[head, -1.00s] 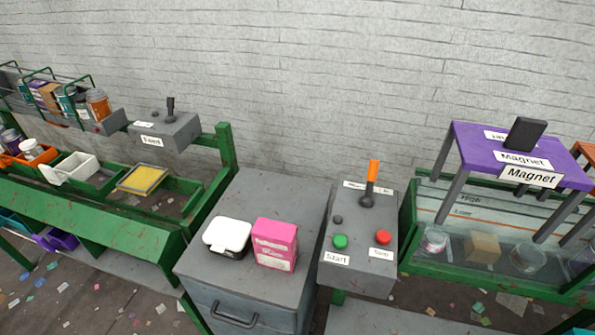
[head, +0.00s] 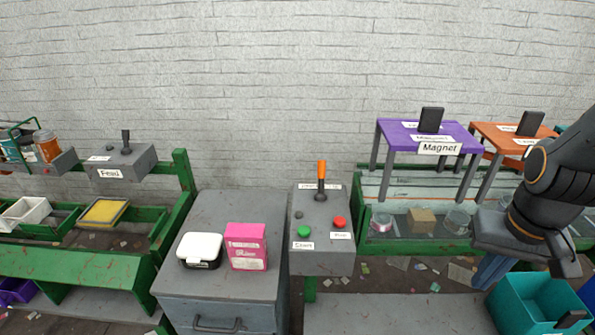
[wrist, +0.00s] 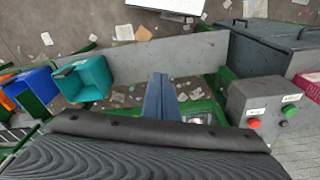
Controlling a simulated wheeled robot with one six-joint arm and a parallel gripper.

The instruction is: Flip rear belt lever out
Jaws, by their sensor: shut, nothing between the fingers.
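A grey control box (head: 322,240) stands mid-picture in the head view. Its orange-tipped lever (head: 321,172) stands upright behind a green and a red button. The label behind it is too small to read. A second, dark lever (head: 126,140) stands on the grey Feed box at left. I cannot tell which of these is the rear belt lever. My gripper (head: 484,278) is at the right of the head view, in front of the belt, apart from both levers. In the wrist view its blue-grey fingers (wrist: 160,98) are together and empty. The control box (wrist: 268,108) shows to their right.
A purple Magnet stand (head: 400,130) and an orange stand (head: 485,131) straddle the belt. A teal bin (head: 520,300) is below my gripper. A grey cabinet (head: 180,282) carries a white-lidded box (head: 200,246) and a pink box (head: 246,240).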

